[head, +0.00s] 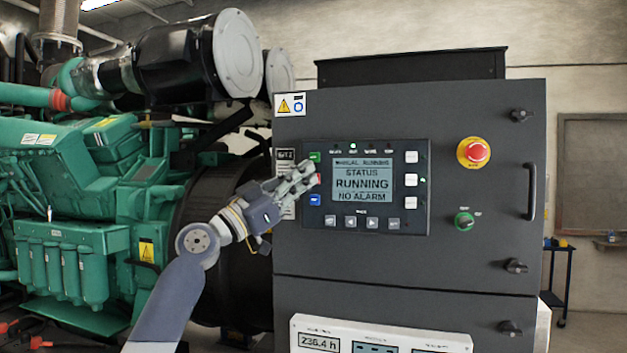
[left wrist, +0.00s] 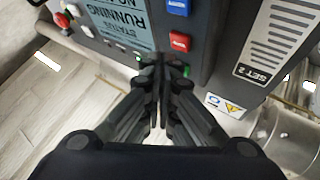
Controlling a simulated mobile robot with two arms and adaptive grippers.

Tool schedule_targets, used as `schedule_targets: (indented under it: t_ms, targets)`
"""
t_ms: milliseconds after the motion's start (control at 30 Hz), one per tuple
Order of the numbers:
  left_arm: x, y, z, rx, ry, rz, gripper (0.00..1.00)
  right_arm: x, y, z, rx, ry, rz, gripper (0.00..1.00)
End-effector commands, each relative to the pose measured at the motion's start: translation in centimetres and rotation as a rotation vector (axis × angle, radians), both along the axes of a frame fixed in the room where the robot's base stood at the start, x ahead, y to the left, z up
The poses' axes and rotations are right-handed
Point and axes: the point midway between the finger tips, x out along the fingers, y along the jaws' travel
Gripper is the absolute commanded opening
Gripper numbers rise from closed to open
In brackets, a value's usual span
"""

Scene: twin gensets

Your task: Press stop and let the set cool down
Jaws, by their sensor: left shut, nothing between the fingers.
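The controller (head: 418,215) on the grey cabinet has a screen (head: 362,181) reading "STATUS RUNNING", "NO ALARM". Along its left side are a green button (head: 314,157), a red button (head: 318,179) and a blue button (head: 315,199). My left gripper (head: 312,174) is shut and empty, its tips in front of the red button, partly covering it. In the left wrist view, upside down, the shut fingertips (left wrist: 161,60) appear beside the red button (left wrist: 180,42), with the blue one (left wrist: 178,7) beyond. I cannot tell whether the tips touch the panel. My right gripper is out of view.
A door handle (head: 531,191) projects at the cabinet's right edge. The green engine (head: 75,190) stands left. A label reads "SET 2" (left wrist: 262,62).

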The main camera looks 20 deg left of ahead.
Motion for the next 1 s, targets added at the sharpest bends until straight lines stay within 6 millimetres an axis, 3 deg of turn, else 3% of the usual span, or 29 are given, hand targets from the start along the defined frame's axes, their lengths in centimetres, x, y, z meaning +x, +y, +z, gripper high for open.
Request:
schedule_targets:
  t_ms: [1000]
  targets:
    - [0.91,-0.02,0.04,0.000,0.000,0.000,0.00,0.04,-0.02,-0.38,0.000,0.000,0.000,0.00]
